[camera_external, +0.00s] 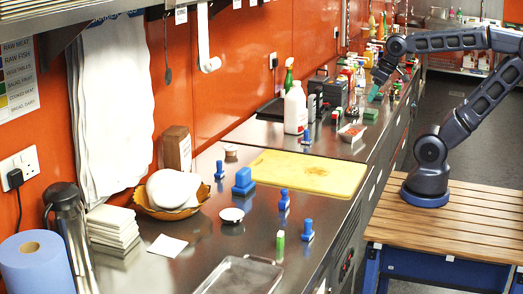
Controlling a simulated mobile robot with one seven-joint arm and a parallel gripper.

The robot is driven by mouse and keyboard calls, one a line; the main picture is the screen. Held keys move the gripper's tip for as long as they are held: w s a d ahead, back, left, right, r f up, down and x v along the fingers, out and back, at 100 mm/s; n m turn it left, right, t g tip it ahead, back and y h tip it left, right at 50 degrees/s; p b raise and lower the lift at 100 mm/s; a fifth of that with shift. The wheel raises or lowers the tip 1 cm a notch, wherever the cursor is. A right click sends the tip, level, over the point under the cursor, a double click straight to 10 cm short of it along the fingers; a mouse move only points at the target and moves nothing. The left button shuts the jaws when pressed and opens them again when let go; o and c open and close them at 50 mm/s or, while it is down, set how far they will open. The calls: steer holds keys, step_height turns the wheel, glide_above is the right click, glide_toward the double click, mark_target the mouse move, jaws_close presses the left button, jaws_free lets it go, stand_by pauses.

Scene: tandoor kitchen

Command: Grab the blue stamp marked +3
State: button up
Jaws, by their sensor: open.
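Several blue stamps stand upright on the steel counter in the external view. One is a small stamp at the back left (219,170), and another is a wider block with a handle (243,182). Two more stand nearer the front edge, one by the board's corner (284,201) and one lower down (307,231). A small blue thing (306,138), perhaps another stamp, is near the spray bottle. Any +3 marking is too small to read. My gripper (375,92) is open over the far part of the counter, well away from the nearer stamps and apparently empty.
A yellow cutting board (308,173) lies mid-counter. A green-topped stamp-like piece (280,246), a metal tray (240,277) and a basket with white rounds (174,206) are nearer. A white bottle (295,110) and crowded small items fill the far counter.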

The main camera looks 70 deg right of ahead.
stand_by(0.4)
steer(key=shift+o, duration=0.8)
